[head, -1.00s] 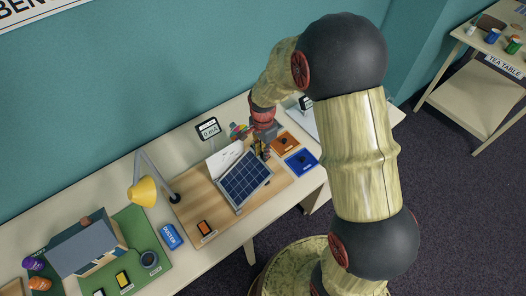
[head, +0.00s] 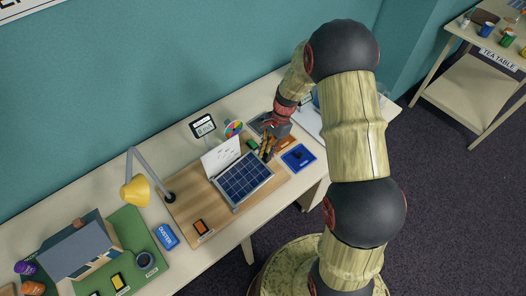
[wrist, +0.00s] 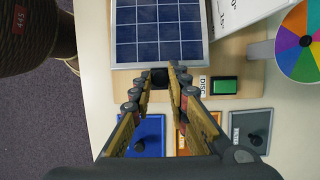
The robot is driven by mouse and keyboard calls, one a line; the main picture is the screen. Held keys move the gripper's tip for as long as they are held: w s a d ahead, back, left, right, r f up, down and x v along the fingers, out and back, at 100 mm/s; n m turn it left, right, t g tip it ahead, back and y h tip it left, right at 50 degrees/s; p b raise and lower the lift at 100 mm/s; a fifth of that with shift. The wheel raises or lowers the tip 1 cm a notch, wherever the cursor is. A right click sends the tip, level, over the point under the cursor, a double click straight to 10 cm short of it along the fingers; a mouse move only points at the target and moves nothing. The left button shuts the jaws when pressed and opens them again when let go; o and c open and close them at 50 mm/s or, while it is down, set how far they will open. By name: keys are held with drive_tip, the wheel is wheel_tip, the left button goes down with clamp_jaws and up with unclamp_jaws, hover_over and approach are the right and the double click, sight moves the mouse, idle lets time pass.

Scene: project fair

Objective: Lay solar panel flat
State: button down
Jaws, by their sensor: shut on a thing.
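The solar panel (head: 245,181), dark blue cells in a pale frame, rests on a wooden board (head: 190,215) beside a white angle card (head: 220,156). It looks tilted in the head view; how steeply I cannot tell. The wrist view shows the panel (wrist: 160,28) at the top, with a black tab (wrist: 159,77) at its near edge. My gripper (wrist: 160,82) is closed in on that tab, its fingertips on either side. In the head view my gripper (head: 267,148) is at the panel's right edge, and its fingers partly hide the contact.
A coloured disc (head: 233,128), a small meter (head: 203,126) and a green button (wrist: 224,85) stand close by. A blue plate (head: 298,158) and an orange plate (head: 286,142) lie to the right.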

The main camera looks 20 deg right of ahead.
drive_tip(key=f, duration=0.1)
drive_tip(key=f+y+b, duration=0.1)
drive_tip(key=d+f, duration=0.1)
drive_tip(key=shift+w+d+f+y, duration=0.1)
drive_tip(key=shift+w+f+y, duration=0.2)
drive_tip(key=shift+y, duration=0.1)
drive_tip(key=shift+s+d+f+g+y+b, duration=0.1)
drive_tip(key=shift+f+g+y+b, duration=0.2)
drive_tip(key=shift+f+g+b, duration=0.25)
drive_tip(key=shift+f, duration=0.15)
drive_tip(key=c, duration=1.7)
unclamp_jaws()
drive_tip(key=v, duration=1.2)
drive_tip(key=shift+s, duration=0.1)
